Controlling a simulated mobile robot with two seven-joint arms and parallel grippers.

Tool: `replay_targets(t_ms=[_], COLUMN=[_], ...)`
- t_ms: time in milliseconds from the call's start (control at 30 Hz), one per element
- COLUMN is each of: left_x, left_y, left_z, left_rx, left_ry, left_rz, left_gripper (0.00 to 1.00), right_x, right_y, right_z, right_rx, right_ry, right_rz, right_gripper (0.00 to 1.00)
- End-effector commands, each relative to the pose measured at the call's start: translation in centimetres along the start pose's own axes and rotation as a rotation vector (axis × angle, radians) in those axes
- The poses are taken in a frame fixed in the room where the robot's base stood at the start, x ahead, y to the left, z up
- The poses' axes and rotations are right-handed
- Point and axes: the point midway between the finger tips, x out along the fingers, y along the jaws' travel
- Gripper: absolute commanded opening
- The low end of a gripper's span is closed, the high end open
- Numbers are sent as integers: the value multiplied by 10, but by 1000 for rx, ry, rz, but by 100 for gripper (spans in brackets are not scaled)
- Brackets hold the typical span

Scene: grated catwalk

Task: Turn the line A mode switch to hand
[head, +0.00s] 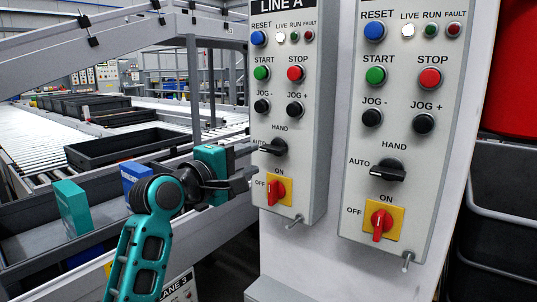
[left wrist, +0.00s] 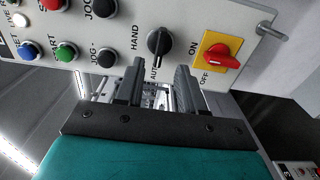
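The line A mode switch (head: 272,147) is a black knob on the grey line A panel (head: 315,130), between the JOG buttons and the red-on-yellow ON/OFF switch (head: 278,190). HAND is marked above it and AUTO to its left. In the left wrist view the knob (left wrist: 158,42) has its white mark toward AUTO. My left gripper (head: 250,168) is at the panel's left side, just below and left of the knob. My right gripper is not in view.
A second, similar panel (head: 400,130) stands to the right with its own black mode switch (head: 388,170). JOG buttons (head: 294,109) sit just above the line A knob. A conveyor with black trays (head: 120,145) lies behind on the left.

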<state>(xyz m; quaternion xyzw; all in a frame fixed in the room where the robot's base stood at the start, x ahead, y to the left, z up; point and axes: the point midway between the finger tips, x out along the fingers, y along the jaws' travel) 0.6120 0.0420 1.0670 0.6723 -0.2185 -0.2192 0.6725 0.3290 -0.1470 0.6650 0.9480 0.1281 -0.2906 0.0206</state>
Motion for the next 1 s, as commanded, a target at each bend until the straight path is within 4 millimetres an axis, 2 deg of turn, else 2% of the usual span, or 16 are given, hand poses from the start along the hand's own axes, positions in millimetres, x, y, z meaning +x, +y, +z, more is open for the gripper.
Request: replay_targets(t_ms=[200,400,600,900,1000], left_x=[38,62,73,74,74], left_y=[0,0,0,0,0], left_z=[0,0,0,0,0], left_rx=[-1,1,1,0,0], left_ry=[0,0,0,1,1], left_rz=[1,0,1,1,1], left_gripper=[38,38,38,38,31], right_x=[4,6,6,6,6], right_y=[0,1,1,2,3], right_z=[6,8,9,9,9], right_rx=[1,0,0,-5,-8], right_ry=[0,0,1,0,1], right_rz=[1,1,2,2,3], right_gripper=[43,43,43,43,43])
